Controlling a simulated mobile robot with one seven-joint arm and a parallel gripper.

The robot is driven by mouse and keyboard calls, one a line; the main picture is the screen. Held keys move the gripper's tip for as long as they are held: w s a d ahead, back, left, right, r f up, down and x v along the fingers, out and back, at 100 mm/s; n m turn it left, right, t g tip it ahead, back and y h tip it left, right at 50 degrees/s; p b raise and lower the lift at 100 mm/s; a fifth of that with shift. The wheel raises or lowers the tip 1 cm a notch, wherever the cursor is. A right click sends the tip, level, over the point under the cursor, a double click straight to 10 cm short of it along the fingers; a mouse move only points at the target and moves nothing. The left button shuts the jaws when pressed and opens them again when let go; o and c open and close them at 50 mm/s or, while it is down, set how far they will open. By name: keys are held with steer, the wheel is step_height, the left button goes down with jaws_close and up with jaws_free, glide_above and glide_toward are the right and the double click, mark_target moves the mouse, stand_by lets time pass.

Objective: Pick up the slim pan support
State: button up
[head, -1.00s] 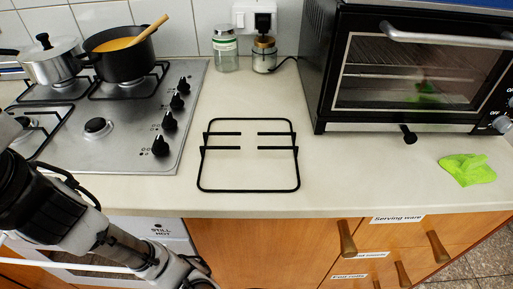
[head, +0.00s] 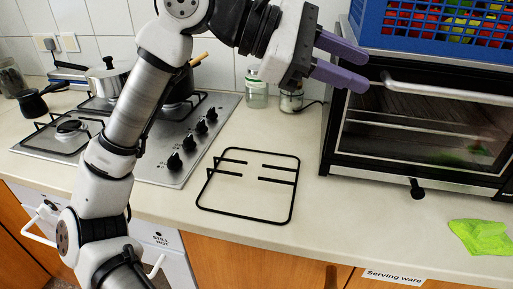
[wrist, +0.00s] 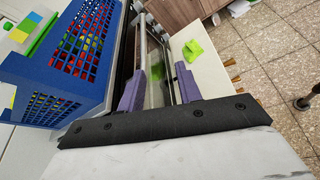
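The slim pan support (head: 249,184), a thin black wire frame with short inward bars, lies flat on the pale worktop between the hob and the oven. My gripper (head: 366,70) is raised well above the worktop, up and to the right of the support, in front of the oven's upper edge. Its two purple fingers are apart with nothing between them. In the wrist view my gripper (wrist: 158,88) is also open, facing the oven front and the blue crate. The pan support does not show in the wrist view.
The black oven (head: 420,135) stands at the right with a blue crate (head: 440,28) on top. The steel hob (head: 180,150) holds pots at the left. Two jars (head: 257,92) stand at the back wall. A green cloth (head: 480,237) lies at the right. Worktop around the support is clear.

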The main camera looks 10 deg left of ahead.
steer(key=w+a+f+n+y, duration=0.1)
steer(key=w+a+f+y, duration=0.5)
steer(key=w+f+y, duration=0.15)
steer(key=n+g+y, duration=0.2)
steer(key=n+y, duration=0.1)
steer(key=y, duration=0.4)
glide_above(218, 170)
step_height(218, 170, down, 6)
steer(key=shift+h, duration=0.25)
steer(key=f, duration=0.7)
steer(key=shift+s+a+f, duration=0.1)
steer(key=shift+s+f, duration=0.15)
steer(key=shift+f, duration=0.05)
steer(key=shift+w+f+p, duration=0.15)
steer(key=shift+f+p, duration=0.1)
steer(key=shift+f, duration=1.3)
steer(key=shift+w+f+p, duration=0.15)
steer(key=shift+f+p, duration=0.05)
steer(key=shift+f, duration=1.35)
jaws_close()
